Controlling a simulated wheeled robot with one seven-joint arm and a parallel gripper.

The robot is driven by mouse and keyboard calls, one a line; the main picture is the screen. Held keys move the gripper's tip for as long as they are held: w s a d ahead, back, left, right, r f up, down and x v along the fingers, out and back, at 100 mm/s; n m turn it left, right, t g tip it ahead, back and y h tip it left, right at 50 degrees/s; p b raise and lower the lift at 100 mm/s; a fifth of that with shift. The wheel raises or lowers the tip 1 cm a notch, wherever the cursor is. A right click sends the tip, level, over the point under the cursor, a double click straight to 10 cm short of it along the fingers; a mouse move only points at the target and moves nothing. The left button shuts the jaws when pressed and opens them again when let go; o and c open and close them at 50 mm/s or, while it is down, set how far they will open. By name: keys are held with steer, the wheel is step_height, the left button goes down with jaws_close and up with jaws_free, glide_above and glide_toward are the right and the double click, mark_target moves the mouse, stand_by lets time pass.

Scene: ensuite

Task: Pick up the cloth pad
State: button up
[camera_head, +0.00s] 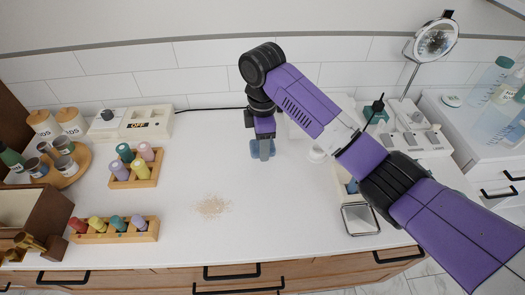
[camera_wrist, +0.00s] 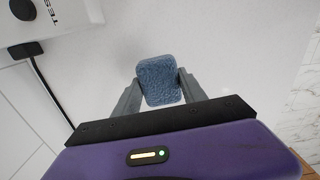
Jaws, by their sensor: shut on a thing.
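The cloth pad (camera_wrist: 160,80) is a blue, textured, rounded rectangle. My gripper (camera_wrist: 158,88) is shut on it, with one finger at each side of the pad in the wrist view. In the head view the pad (camera_head: 262,150) hangs at the end of my gripper (camera_head: 263,146), over the back middle of the white counter (camera_head: 270,220). I cannot tell whether the pad touches the counter.
A patch of beige crumbs (camera_head: 212,206) lies on the counter in front and left. Two wooden racks of colored bottles (camera_head: 135,168) (camera_head: 115,229) stand left. A white box (camera_head: 130,123) with a dark cord is behind. A square metal-rimmed dish (camera_head: 360,219) stands front right.

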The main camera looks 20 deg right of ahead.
step_height(320, 180, up, 16)
steer(key=p, duration=0.3)
steer(key=shift+r, duration=0.15)
